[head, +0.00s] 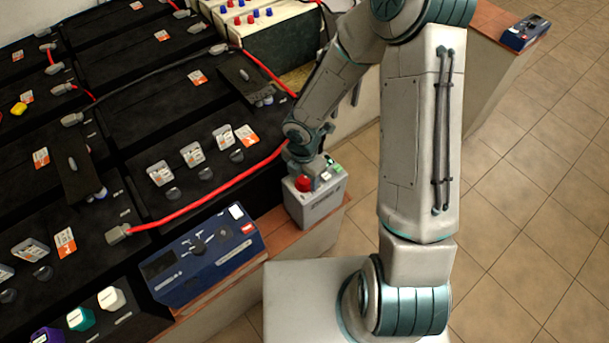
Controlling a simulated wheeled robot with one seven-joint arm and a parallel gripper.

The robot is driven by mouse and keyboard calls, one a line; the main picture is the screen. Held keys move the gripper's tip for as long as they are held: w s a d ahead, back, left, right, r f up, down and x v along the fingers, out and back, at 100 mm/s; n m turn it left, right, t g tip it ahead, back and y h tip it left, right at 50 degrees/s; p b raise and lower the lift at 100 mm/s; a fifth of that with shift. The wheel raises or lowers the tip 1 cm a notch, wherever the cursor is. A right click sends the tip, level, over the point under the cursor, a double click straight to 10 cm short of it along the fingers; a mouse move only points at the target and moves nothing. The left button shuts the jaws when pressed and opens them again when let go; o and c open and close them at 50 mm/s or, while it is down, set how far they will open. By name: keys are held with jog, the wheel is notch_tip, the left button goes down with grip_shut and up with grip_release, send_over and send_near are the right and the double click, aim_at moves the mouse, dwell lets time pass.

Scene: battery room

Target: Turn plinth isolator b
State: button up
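A small grey box (314,207) with a red knob (303,184) on its top stands on the brown ledge, right of the black batteries. It looks like a plinth isolator, but I cannot read a letter b on it. My gripper (324,178) points down at the top of this box, just right of the red knob. My wrist and arm cover part of the box top. The fingertips are too small and hidden to show whether they are open, or whether they touch anything.
Black batteries (150,120) with red cables fill the left. A blue meter box (205,255) stands on the ledge (272,222) at front left. Another blue device (525,32) lies far right. A cream case (265,30) with red and blue terminals is behind. Tiled floor (530,200) is clear at right.

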jog(key=c, duration=0.6)
jog(key=shift+o, duration=0.2)
jog(key=shift+m, duration=0.3)
jog(key=m+b, duration=0.1)
jog(key=m, duration=0.2)
jog(key=shift+m, duration=0.3)
jog(key=m, duration=0.3)
jog(key=shift+m+b, duration=0.3)
jog(key=shift+b, duration=0.1)
jog(key=m+b, duration=0.2)
jog(key=m, duration=0.3)
jog(key=shift+m+y+b, duration=0.3)
jog(key=shift+m+b, duration=0.5)
jog(key=shift+m, duration=1.7)
jog(key=shift+r, duration=0.1)
jog(key=o, duration=1)
jog(key=shift+c, duration=0.2)
